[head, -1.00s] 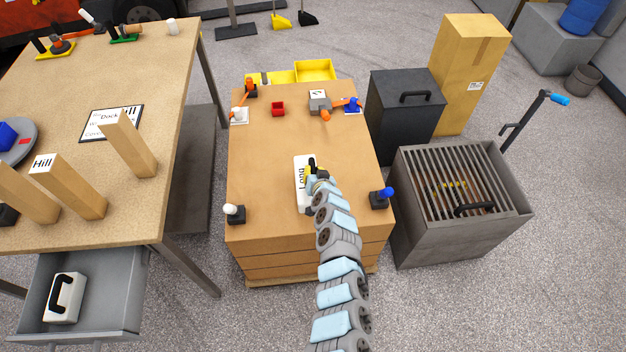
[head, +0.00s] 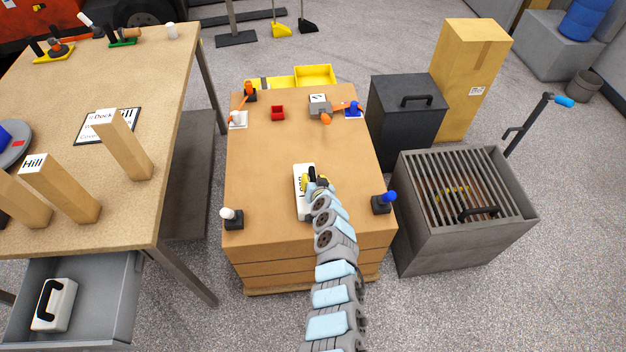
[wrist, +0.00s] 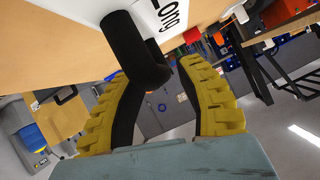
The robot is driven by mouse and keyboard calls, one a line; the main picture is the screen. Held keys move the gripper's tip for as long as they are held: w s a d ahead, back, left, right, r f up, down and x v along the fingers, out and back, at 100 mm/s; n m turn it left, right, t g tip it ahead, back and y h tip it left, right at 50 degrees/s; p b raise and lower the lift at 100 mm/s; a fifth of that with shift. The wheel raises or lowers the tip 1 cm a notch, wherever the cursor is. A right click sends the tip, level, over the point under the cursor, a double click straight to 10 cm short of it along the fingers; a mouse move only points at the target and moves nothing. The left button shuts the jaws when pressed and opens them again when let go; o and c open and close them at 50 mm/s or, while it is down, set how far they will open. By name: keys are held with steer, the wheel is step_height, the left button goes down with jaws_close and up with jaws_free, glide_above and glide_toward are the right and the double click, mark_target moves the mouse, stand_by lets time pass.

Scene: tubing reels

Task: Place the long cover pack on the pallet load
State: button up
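The long cover pack (head: 303,208) is a white slab with a black handle and the label "Long". It lies on the brown top of the pallet load (head: 260,150), near the middle. My gripper (head: 317,184) is at its handle, with its arm reaching in from the front. In the wrist view, the yellow fingers of my gripper (wrist: 160,85) stand on either side of the black handle (wrist: 125,45) and appear shut on it. The pack's white labelled face (wrist: 178,12) shows beyond. My gripper hides part of the pack in the head view.
Posts with a white knob (head: 232,218) and a blue knob (head: 382,202) stand at the load's front corners. Orange-handled tools (head: 325,108) and a red holder (head: 277,113) sit at the back. Another white pack (head: 54,303) lies in the open drawer (head: 105,320). A grated bin (head: 420,240) stands right.

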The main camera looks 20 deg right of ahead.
steer(key=shift+s+r, duration=0.1)
steer(key=shift+s, duration=0.05)
steer(key=shift+p+v, duration=0.9)
steer(key=shift+p, duration=0.1)
steer(key=p+v, duration=0.3)
steer(key=v, duration=0.1)
steer(key=shift+a+r, duration=0.1)
steer(key=shift+r, duration=0.05)
steer(key=shift+p+v, duration=0.8)
steer(key=shift+p, duration=0.15)
steer(key=shift+p+v, duration=1.85)
steer(key=shift+v, duration=0.25)
steer(key=shift+s, duration=0.1)
